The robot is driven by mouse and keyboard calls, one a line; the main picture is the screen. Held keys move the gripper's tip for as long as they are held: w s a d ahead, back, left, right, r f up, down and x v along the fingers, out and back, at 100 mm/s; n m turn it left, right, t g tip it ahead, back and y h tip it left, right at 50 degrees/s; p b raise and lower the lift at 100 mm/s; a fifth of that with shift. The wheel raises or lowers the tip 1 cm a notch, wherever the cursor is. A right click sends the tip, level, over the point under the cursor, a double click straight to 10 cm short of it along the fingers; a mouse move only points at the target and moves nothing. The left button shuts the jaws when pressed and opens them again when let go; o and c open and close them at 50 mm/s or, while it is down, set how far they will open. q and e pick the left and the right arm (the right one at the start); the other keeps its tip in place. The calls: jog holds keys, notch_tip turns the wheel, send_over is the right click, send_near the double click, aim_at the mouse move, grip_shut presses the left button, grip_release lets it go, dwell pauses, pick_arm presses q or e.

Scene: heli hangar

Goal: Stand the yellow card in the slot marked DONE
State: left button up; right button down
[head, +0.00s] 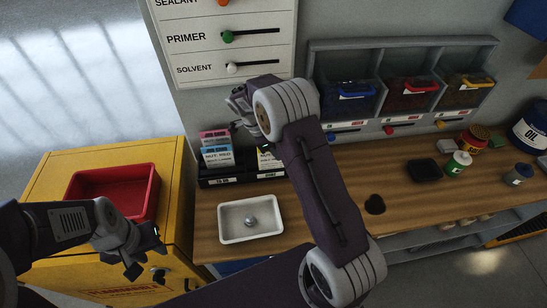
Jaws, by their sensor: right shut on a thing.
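Several pink, blue and white cards (216,152) stand in the left-hand slot, marked TO DO. My left gripper (146,258) is open and empty in front of the yellow cabinet.
A red tray (80,183) sits on the yellow cabinet (40,175). A white tray with a grey knob-like piece (249,221) lies before the rack. Bins (350,97) hang behind the bench (410,200). Jars and an oil drum (532,128) stand at the right.

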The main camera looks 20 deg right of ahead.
aim_at(273, 160)
jog(key=f, duration=0.1)
jog(key=f+p, duration=0.1)
jog(key=f, duration=0.1)
jog(key=a+f, duration=0.1)
jog(key=shift+w+f, duration=0.15)
jog(key=shift+w, duration=0.2)
jog(key=shift+f, duration=0.35)
jog(key=c, duration=1.5)
grip_release()
jog(key=shift+c, duration=0.2)
jog(key=shift+w, duration=0.1)
